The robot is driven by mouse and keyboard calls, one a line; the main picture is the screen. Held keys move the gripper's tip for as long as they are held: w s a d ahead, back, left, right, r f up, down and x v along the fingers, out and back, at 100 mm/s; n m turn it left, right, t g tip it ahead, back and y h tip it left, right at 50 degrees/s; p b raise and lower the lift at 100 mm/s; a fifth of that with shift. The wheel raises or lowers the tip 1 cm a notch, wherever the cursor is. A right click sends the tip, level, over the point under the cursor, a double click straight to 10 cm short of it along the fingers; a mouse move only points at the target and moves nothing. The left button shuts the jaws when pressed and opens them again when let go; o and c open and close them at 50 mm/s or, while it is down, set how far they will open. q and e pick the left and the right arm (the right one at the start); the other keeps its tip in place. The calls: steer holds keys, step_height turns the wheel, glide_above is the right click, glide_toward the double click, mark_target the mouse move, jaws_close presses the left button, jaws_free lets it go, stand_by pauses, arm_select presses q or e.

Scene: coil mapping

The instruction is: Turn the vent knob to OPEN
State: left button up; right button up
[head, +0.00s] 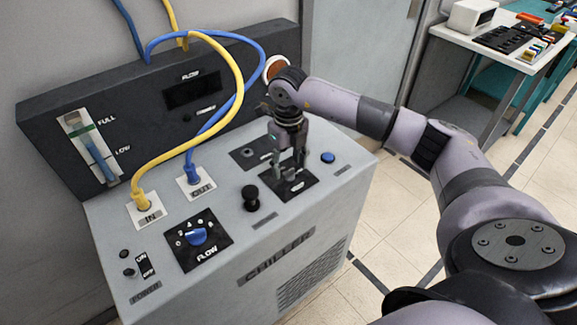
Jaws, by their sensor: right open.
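The chiller's grey top (225,225) fills the middle of the head view. My right gripper (290,173) points down, open, over a black square plate (303,187) at the right of this top. The fingers cover most of the plate's middle, so a knob there, its pointer and the small lettering cannot be made out. I cannot tell whether the fingers touch anything. No readable VENT or OPEN label shows. My left gripper is out of view.
A black round knob (251,197) stands left of the gripper, and a blue FLOW knob (196,236) sits nearer the front. A blue button (328,157) is to the right. A yellow hose (200,137) and a blue hose (214,126) arch over the back left.

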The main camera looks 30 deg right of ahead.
mark_target(289, 171)
step_height(289, 171, up, 11)
steer(key=shift+f, duration=0.2)
steer(key=shift+f, duration=0.1)
stand_by(0.5)
